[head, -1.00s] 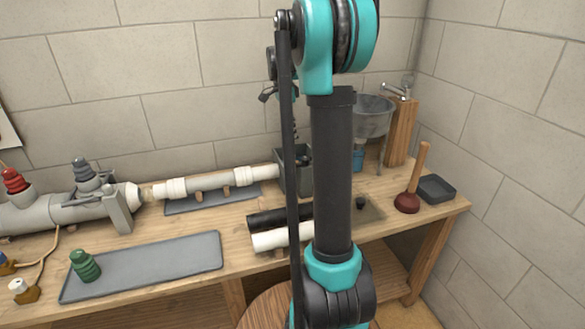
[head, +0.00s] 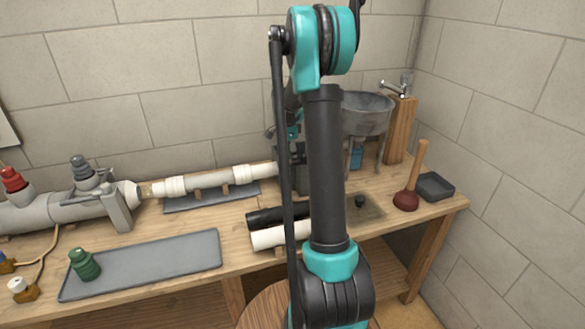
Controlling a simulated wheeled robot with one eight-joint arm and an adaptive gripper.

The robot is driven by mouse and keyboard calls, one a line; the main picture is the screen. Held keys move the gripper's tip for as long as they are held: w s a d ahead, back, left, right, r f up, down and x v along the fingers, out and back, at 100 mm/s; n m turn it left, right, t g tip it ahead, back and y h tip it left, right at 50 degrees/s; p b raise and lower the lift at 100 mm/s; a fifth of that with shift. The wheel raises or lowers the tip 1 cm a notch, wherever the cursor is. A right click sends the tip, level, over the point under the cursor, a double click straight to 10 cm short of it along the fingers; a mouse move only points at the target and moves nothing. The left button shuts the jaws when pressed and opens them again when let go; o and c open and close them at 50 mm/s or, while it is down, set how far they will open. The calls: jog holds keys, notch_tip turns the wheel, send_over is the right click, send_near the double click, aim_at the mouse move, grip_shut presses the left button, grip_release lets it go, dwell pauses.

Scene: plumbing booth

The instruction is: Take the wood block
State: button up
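A tall upright wooden block (head: 400,130) stands at the back right of the bench, with a metal tap (head: 393,89) at its top. Small wooden pieces (head: 198,195) sit under the white pipe (head: 220,180); I cannot tell which piece the task names. My arm stands upright in front of the bench and hides part of its middle. Its far end reaches down behind the upright link, near the grey basin. My gripper's fingers are hidden behind the arm, and I see no block held.
A grey basin (head: 367,112) is right of my arm, close to the tap. A plunger (head: 411,180) and a dark tray (head: 435,186) stand at the right. Black and white pipes (head: 280,236) lie at the front middle. A grey mat (head: 150,263) holds a green fitting (head: 84,264).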

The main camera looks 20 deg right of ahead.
jog(key=shift+d+f, duration=0.1)
jog(key=shift+f, duration=0.8)
grip_shut()
jog(key=shift+r, duration=0.2)
